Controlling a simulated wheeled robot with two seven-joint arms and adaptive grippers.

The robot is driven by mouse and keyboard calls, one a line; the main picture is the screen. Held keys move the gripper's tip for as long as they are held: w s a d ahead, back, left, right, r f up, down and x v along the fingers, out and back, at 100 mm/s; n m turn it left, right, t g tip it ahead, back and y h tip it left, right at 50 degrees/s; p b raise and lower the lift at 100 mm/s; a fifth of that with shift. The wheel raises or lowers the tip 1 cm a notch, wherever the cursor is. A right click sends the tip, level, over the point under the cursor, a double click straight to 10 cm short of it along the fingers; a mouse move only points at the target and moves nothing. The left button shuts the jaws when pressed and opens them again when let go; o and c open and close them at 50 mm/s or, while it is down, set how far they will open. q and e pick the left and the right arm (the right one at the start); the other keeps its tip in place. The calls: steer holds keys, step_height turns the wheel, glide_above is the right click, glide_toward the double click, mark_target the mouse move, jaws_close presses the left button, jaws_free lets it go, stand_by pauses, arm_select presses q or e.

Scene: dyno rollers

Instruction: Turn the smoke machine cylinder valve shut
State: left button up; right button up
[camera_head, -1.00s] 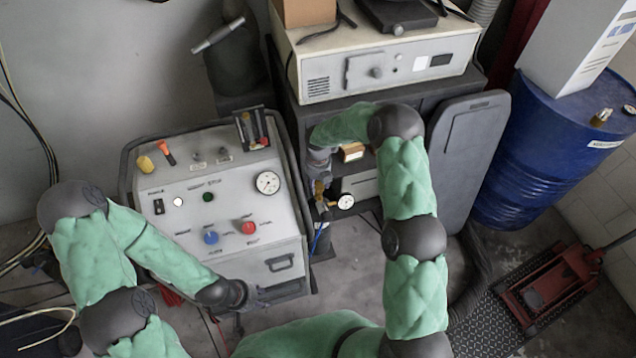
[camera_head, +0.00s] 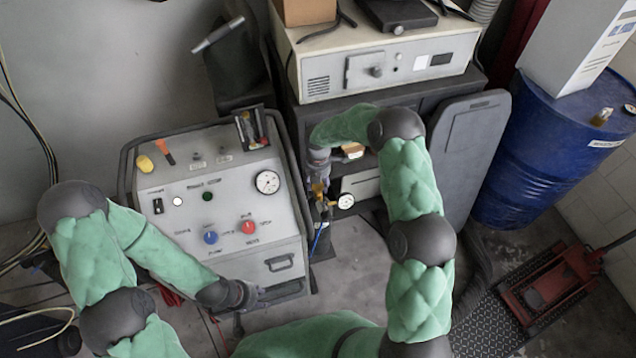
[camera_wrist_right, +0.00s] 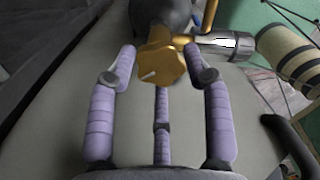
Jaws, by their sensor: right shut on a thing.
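The cylinder valve (camera_head: 322,200) shows in the head view as small brass fittings beside a round white gauge (camera_head: 345,201), right of the grey console. In the right wrist view its brass knob (camera_wrist_right: 163,66) is many-sided, with a short white mark on its face. My right gripper (camera_wrist_right: 160,58) is shut on the knob, with purple fingers on its left and right and another below. In the head view my right gripper (camera_head: 319,180) partly hides the valve. My left gripper (camera_head: 255,293) is low by the console's front drawer; its fingers are too unclear to judge.
The grey console (camera_head: 170,225) with knobs and a gauge stands left of the valve. A dark cabinet carrying a cream machine (camera_head: 330,75) is behind. A blue drum (camera_head: 535,150) and red jack (camera_head: 545,295) are at the right. A blue hose (camera_head: 317,240) hangs below the valve.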

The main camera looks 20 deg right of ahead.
steer(key=m+b, duration=0.1)
steer(key=m, duration=0.6)
stand_by(0.7)
steer(key=o, duration=1.2)
steer(key=shift+c, duration=0.2)
steer(key=shift+r, duration=0.1)
step_height(320, 180, up, 12)
steer(key=shift+s+f, duration=0.1)
steer(key=shift+f, duration=0.1)
